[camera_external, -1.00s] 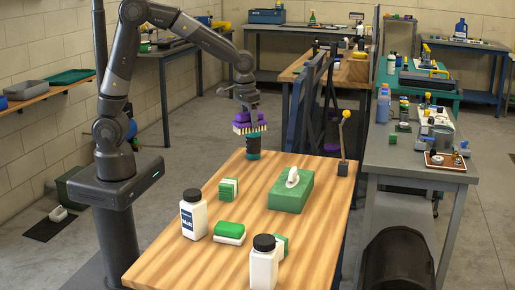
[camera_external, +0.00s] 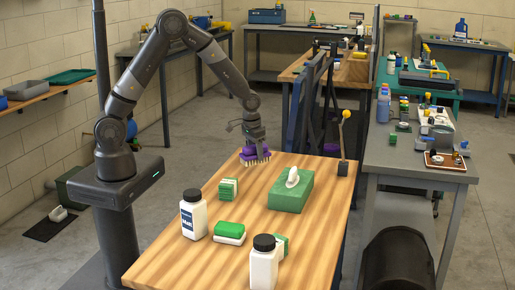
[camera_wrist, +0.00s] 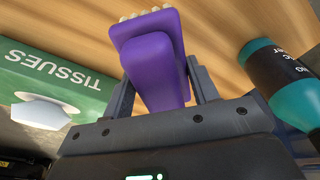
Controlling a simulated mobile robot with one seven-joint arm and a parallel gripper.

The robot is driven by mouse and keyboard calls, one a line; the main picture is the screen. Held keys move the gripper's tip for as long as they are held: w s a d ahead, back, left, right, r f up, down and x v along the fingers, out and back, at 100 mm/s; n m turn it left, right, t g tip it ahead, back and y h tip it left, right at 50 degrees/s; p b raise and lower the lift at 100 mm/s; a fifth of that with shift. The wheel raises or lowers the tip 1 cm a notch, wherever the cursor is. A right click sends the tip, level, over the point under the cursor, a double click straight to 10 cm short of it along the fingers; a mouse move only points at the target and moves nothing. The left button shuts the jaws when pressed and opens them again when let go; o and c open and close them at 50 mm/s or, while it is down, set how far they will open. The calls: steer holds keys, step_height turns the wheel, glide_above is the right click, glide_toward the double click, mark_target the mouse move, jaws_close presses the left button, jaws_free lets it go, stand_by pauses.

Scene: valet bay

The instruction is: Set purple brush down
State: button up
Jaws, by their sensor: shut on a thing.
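The purple brush (camera_external: 249,153) is in my gripper (camera_external: 253,146), low over the far end of the wooden table (camera_external: 190,258), with its pale bristles facing down. In the wrist view the purple brush (camera_wrist: 154,60) sits between the two fingers of my gripper (camera_wrist: 160,85), which are shut on its handle. The bristles show at its far edge, close to the wood. I cannot tell whether they touch the tabletop.
A green tissue box (camera_external: 290,197) stands right of the brush; it shows at left in the wrist view (camera_wrist: 45,75). A black-and-teal bottle (camera_wrist: 280,80) is close on the other side. White bottles (camera_external: 194,218) and green sponges (camera_external: 229,228) stand nearer the front.

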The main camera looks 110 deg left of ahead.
steer(key=a+f, duration=0.2)
steer(key=a, duration=0.1)
steer(key=shift+a, duration=0.1)
steer(key=shift+f, duration=1.95)
steer(key=shift+f, duration=0.1)
steer(key=o, duration=1)
steer(key=shift+o, duration=0.2)
steer(key=r, duration=0.8)
steer(key=s+d+r, duration=0.1)
steer(key=r, duration=0.2)
steer(key=shift+r, duration=0.4)
steer(key=shift+s+r, duration=0.1)
steer(key=shift+r, duration=0.05)
